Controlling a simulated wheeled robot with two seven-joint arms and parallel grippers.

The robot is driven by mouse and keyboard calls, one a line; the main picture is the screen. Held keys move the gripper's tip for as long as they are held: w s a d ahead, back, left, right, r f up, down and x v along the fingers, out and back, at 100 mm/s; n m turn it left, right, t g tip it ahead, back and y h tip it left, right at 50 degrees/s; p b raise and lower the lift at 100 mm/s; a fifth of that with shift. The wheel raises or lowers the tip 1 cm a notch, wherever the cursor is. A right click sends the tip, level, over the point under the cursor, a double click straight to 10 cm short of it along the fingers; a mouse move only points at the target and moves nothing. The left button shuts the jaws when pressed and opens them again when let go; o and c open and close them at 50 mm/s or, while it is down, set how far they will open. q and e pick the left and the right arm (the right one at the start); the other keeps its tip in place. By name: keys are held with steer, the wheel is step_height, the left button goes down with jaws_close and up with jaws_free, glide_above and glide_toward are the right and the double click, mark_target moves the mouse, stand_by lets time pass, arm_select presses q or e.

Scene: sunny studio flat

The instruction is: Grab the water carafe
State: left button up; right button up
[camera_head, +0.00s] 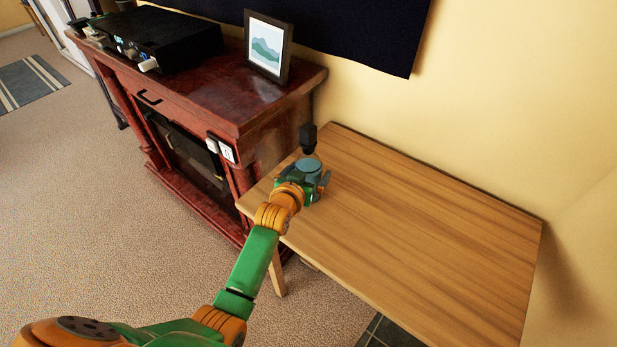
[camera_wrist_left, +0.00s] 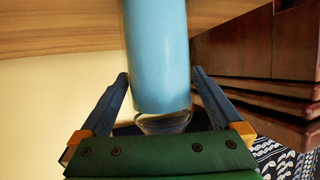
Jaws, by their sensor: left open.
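The water carafe (camera_wrist_left: 158,55) shows large in the left wrist view as a light blue cylinder with a clear glass end toward the bottom of the picture. In the head view, a black top (camera_head: 308,138), apparently its stopper, shows just beyond my gripper; most of the carafe is hidden there. My left gripper (camera_head: 310,172) is open at the left end of the wooden table. In the left wrist view its two fingers (camera_wrist_left: 160,78) lie on either side of the carafe; I cannot tell whether they touch it. My right gripper is not in view.
The wooden table (camera_head: 430,220) is bare to the right of the gripper. A dark red cabinet (camera_head: 215,95) stands against its left end, carrying a framed picture (camera_head: 267,48) and a black device (camera_head: 155,38). The yellow wall is close behind.

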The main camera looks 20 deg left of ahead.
arm_select(q)
steer(key=shift+s+r, duration=0.1)
jaws_close()
steer(key=shift+r, duration=0.15)
